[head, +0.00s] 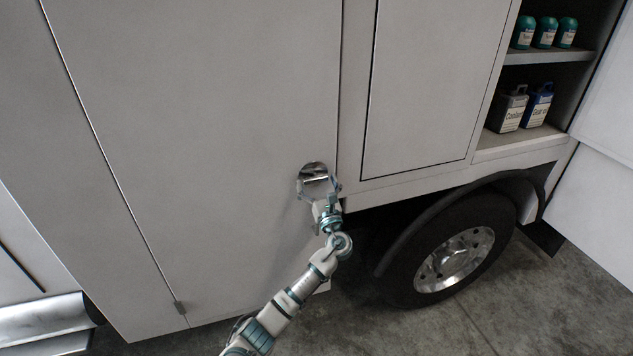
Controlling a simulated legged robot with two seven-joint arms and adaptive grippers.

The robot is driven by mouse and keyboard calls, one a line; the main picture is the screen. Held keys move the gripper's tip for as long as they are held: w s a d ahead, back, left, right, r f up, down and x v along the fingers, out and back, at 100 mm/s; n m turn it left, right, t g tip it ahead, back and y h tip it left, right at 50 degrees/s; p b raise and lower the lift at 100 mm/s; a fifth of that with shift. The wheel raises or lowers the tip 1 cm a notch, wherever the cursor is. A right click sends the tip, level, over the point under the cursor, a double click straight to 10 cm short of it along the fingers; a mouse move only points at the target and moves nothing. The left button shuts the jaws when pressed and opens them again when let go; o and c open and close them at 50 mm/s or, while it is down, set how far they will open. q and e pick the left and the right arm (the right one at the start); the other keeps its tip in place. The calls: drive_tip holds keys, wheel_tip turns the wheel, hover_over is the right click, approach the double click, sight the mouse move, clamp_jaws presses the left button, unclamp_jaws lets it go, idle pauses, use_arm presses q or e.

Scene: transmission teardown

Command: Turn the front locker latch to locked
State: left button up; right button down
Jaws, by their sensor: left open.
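The front locker door (200,120) is a large grey-white panel on the side of a truck body, and it looks closed. Its latch (313,172) is a round metal recess with a shiny handle, near the door's lower right edge. My left gripper (322,192) is open right at the latch and covers its lower part. I cannot tell whether the fingers touch the handle, nor which way the handle is turned. My right gripper is not in view.
A second closed door (435,85) is right of the latch. An open compartment further right has shelves (550,57) with green bottles and two jugs (511,108). A wheel (450,255) with a black fender is below. Concrete floor (400,330) lies in front.

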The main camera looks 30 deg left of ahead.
use_arm(q)
drive_tip(key=shift+a, duration=0.1)
drive_tip(key=c, duration=1.1)
